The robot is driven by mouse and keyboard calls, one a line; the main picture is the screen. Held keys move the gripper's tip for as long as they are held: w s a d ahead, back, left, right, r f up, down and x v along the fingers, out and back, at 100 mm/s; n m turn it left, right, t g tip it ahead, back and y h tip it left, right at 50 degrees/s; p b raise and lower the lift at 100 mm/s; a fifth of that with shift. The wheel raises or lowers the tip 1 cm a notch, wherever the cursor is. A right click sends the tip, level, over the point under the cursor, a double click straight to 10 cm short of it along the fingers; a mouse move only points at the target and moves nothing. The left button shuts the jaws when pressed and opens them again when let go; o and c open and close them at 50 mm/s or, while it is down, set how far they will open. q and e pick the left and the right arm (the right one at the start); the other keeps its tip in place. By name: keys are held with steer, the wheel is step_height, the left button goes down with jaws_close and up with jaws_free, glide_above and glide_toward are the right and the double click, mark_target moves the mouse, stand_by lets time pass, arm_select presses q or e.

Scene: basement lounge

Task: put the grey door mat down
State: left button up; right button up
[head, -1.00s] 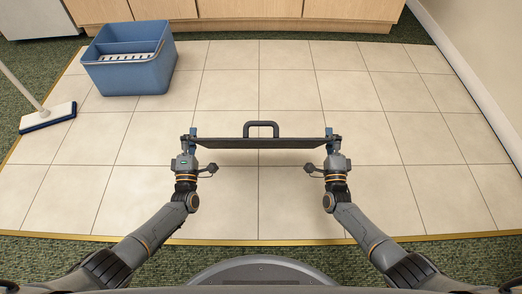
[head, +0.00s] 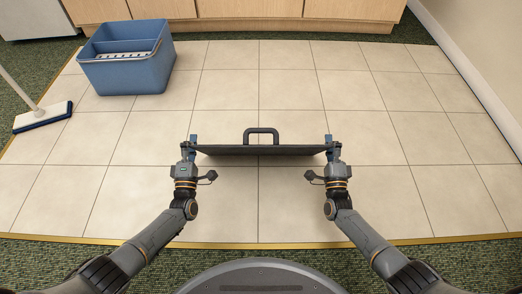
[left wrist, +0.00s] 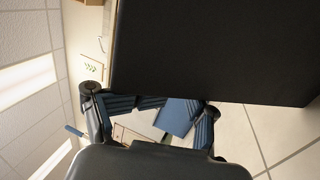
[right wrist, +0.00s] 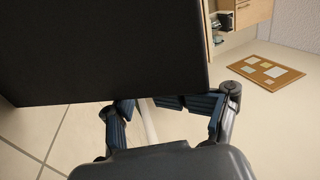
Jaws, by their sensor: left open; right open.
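The grey door mat (head: 260,150) shows in the head view as a dark, thin panel seen nearly edge-on, with a loop handle (head: 261,131) at its far side. My left gripper (head: 189,142) is open at its left end and my right gripper (head: 333,142) is open at its right end. In the left wrist view the dark mat (left wrist: 215,50) fills the upper right, beyond the spread fingers. In the right wrist view the mat (right wrist: 110,50) fills the upper left, beyond the spread fingers. Whether it rests on the floor or touches the fingers is hard to tell.
Pale floor tiles (head: 340,90) lie clear around the mat. A blue bucket (head: 128,72) stands at the back left, with a white-and-blue broom head (head: 43,117) at the left. Wooden cabinets (head: 250,8) line the back and a wall runs along the right.

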arm_select(q)
steer(key=o, duration=0.6)
steer(key=shift+a+r, duration=0.2)
steer(key=shift+a, duration=0.65)
arm_select(e)
steer(key=shift+d+r, duration=0.1)
steer(key=shift+d, duration=0.7)
arm_select(q)
steer(key=shift+o, duration=0.2)
steer(key=shift+a, duration=0.15)
arm_select(e)
steer(key=o, duration=0.7)
steer(key=shift+d, duration=0.1)
steer(key=shift+c, duration=0.2)
arm_select(q)
steer(key=v, duration=1.2)
arm_select(e)
steer(key=v, duration=1.2)
arm_select(q)
steer(key=shift+f, duration=0.15)
